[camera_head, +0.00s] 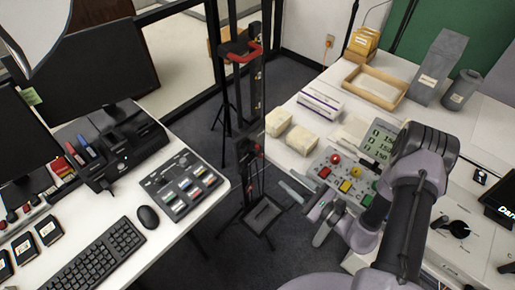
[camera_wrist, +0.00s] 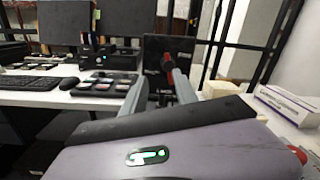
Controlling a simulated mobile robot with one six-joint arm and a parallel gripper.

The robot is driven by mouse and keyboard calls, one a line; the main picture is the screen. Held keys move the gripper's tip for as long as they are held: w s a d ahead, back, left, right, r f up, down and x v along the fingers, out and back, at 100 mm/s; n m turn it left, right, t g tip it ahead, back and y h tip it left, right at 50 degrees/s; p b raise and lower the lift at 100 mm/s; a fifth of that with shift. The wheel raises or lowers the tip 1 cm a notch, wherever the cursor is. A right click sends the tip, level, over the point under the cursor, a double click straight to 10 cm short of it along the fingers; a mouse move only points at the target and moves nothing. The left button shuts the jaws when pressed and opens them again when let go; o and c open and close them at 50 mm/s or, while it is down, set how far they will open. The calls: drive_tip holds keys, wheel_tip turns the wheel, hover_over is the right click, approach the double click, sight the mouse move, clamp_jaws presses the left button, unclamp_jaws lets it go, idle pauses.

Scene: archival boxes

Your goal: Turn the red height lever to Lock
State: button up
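A red lever (camera_wrist: 168,62) shows in the wrist view in front of a dark plate, seen between my finger tips. In the head view a small red part (camera_head: 257,148) sits on the dark upright column, and a larger red U-shaped handle (camera_head: 243,55) sits higher on it. I cannot tell for sure which is the lever, nor read any Lock mark. My gripper (camera_head: 302,211) is open and empty, to the right of the column and apart from it. Its two spread fingers also show in the wrist view (camera_wrist: 158,88), pointing toward the lever.
The left desk holds a keyboard (camera_head: 95,258), mouse (camera_head: 148,217) and button panel (camera_head: 182,185). The right table holds a control box with coloured buttons (camera_head: 345,186), pale blocks (camera_head: 301,139), a white box (camera_head: 320,102) and a wooden tray (camera_head: 348,82). Dark floor lies between the tables.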

sight(261, 155)
wheel_tip(261, 155, down, 4)
drive_tip(key=d+m+t+h, duration=0.1)
drive_tip(key=m+t+h, duration=0.1)
drive_tip(key=b+x, duration=0.1)
drive_tip(key=x, duration=1)
drive_tip(key=f+b+x, duration=0.1)
drive_tip(key=x, duration=0.4)
drive_tip(key=shift+w+a+b, duration=0.1)
drive_tip(key=shift+a+b, duration=0.1)
drive_tip(key=shift+b, duration=0.1)
drive_tip(key=shift+r, duration=0.1)
drive_tip(key=shift+c, duration=0.4)
clamp_jaws()
